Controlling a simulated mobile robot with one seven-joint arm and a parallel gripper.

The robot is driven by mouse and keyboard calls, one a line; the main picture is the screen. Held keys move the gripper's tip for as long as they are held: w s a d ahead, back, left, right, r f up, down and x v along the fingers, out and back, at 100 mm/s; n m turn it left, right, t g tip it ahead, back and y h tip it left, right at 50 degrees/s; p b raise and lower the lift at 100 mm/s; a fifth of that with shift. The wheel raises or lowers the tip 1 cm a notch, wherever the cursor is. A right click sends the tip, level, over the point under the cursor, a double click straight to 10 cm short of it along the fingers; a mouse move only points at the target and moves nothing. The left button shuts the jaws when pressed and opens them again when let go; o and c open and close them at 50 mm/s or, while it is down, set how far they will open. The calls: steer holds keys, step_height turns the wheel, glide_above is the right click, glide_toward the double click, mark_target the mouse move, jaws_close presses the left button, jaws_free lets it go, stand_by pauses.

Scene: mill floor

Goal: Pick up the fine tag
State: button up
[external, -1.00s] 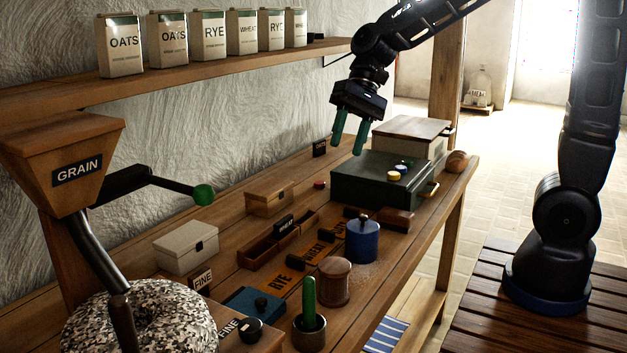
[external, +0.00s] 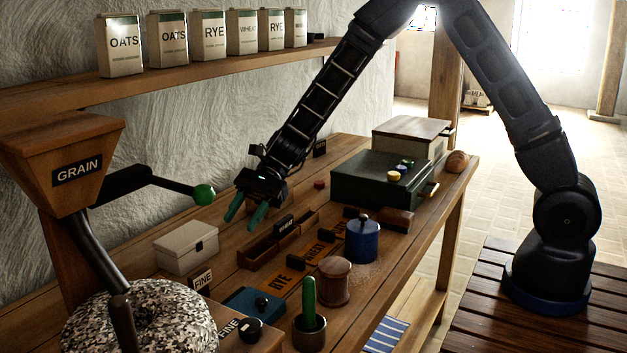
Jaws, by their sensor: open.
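A small light tag reading FINE (external: 202,280) is on the bench, just in front of the white box (external: 186,247). A second FINE label (external: 228,328) shows lower down, at the mill's base beside a black knob (external: 248,329). My gripper (external: 241,222) is open and empty, its two green fingers pointing down and a little left. It is above the bench, up and to the right of the white box and apart from the tag. My gripper and wrist hide the small wooden box behind them.
The grain mill (external: 77,170) stands at the left, its green-knobbed crank (external: 203,194) left of my gripper. A divided wooden tray (external: 257,252), a blue jar (external: 362,240), a wooden jar (external: 335,281) and a pestle in a mortar (external: 309,315) crowd the bench. A green case (external: 373,190) is farther back.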

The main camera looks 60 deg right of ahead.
steer(key=w+f+m, duration=0.1)
steer(key=f, duration=0.1)
steer(key=w+a+f, duration=0.1)
steer(key=f, duration=0.1)
steer(key=w+a+f+m+y, duration=0.1)
steer(key=f, duration=0.1)
steer(key=shift+w+a+m+t, duration=0.2)
steer(key=shift+m+t, duration=0.1)
steer(key=x, duration=0.4)
steer(key=shift+a+f, duration=0.1)
steer(key=shift+a, duration=0.2)
steer(key=shift+x, duration=3.05)
steer(key=shift+s+d+f, duration=0.1)
steer(key=shift+s+f, duration=0.05)
jaws_close()
